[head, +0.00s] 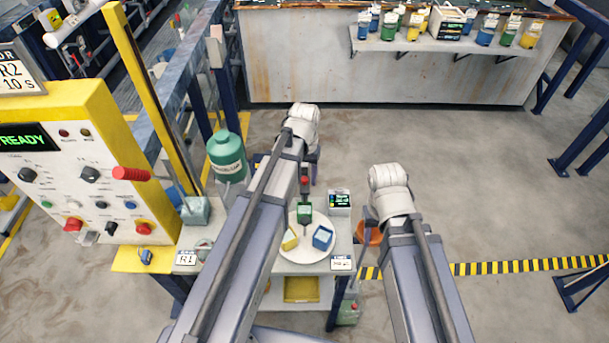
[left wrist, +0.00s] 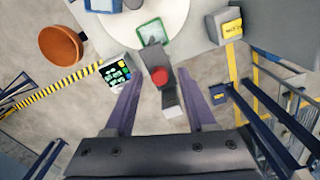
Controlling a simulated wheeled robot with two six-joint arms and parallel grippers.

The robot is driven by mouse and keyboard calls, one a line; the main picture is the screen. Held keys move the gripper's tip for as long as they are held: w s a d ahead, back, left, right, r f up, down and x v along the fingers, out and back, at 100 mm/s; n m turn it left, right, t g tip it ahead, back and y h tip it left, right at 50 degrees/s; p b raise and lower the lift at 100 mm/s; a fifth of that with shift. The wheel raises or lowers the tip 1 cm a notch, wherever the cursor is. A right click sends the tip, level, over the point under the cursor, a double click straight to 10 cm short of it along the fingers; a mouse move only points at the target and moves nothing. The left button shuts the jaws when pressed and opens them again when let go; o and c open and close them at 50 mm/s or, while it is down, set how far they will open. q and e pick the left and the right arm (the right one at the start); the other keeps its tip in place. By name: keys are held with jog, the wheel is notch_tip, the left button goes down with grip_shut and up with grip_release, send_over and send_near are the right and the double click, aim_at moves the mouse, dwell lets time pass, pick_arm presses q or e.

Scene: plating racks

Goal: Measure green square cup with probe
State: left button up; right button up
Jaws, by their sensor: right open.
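The green square cup (head: 304,213) stands on a round white plate (head: 307,252), with a yellow cup (head: 289,239) and a blue cup (head: 322,237). My left gripper (head: 306,172) is shut on the grey probe with a red button (head: 304,181), above the green cup. In the left wrist view the probe (left wrist: 159,76) lies between the fingers, its far end at the near rim of the green cup (left wrist: 152,32). I cannot tell whether its tip is inside or touching. My right gripper (head: 372,216) is open beside the orange bowl (head: 369,236); its fingertips are partly hidden.
A green bottle (head: 226,156) and a grey block (head: 196,211) are left, near the yellow control panel (head: 85,170). A back shelf (head: 440,43) holds several coloured cups. Open floor lies to the right.

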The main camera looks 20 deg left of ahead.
pick_arm(q)
jog(key=shift+r, duration=0.15)
pick_arm(e)
jog(key=shift+r, duration=0.15)
pick_arm(q)
notch_tip(320, 180, up, 8)
jog(key=p, duration=0.8)
jog(key=shift+f, duration=0.2)
pick_arm(e)
notch_tip(320, 180, up, 8)
jog(key=shift+f, duration=0.25)
pick_arm(q)
jog(key=shift+f, duration=0.1)
